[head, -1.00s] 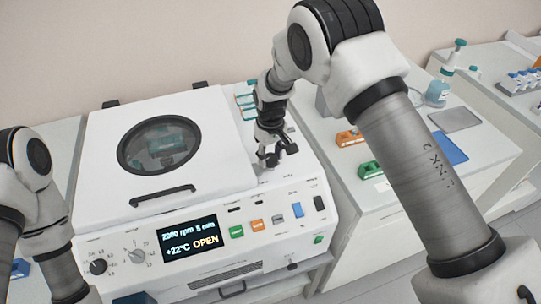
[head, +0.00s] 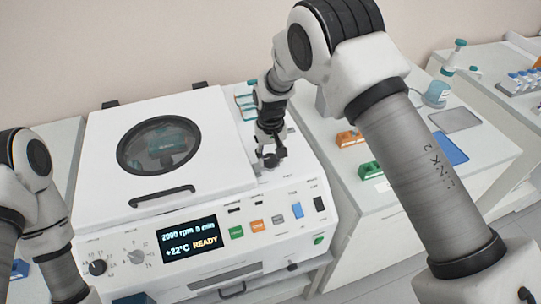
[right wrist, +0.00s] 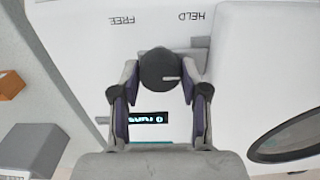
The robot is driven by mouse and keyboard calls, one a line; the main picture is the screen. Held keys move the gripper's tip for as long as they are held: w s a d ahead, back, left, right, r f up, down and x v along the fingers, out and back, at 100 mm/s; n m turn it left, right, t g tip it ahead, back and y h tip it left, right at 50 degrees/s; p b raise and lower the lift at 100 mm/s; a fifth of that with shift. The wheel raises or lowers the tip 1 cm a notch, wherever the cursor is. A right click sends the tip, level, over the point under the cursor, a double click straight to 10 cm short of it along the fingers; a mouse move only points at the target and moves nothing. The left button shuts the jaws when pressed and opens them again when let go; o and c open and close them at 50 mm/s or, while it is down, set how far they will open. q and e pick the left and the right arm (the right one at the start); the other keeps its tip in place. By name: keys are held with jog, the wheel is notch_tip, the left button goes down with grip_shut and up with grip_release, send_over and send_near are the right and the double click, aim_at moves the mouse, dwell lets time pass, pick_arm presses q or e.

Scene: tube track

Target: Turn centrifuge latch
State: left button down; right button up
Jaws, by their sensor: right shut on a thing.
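The centrifuge (head: 220,215) is white, and its lid (head: 105,170) with a round window lies shut. Its latch, a dark round knob (right wrist: 159,69) with a pale line, is between the fingers of my right gripper (right wrist: 160,85). The line points to the right in the right wrist view, where upside-down HELD lettering is on the right and FREE on the left. In the head view my right gripper (head: 268,157) is shut on the knob, right of the lid, and mostly hides it. My left gripper is out of view; only its arm shows.
The display (head: 188,239) reads READY. Buttons and dials line the front panel. Orange (head: 349,140) and green (head: 370,170) racks stand on the bench at right, with a blue flat piece (head: 450,148) and a grey tray (head: 455,120) beyond.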

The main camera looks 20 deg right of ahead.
aim_at(271, 158)
jog(key=o, duration=1.1)
jog(key=shift+s+f, duration=0.1)
jog(key=shift+o, duration=0.2)
jog(key=shift+r, duration=0.5)
notch_tip(271, 158, up, 11)
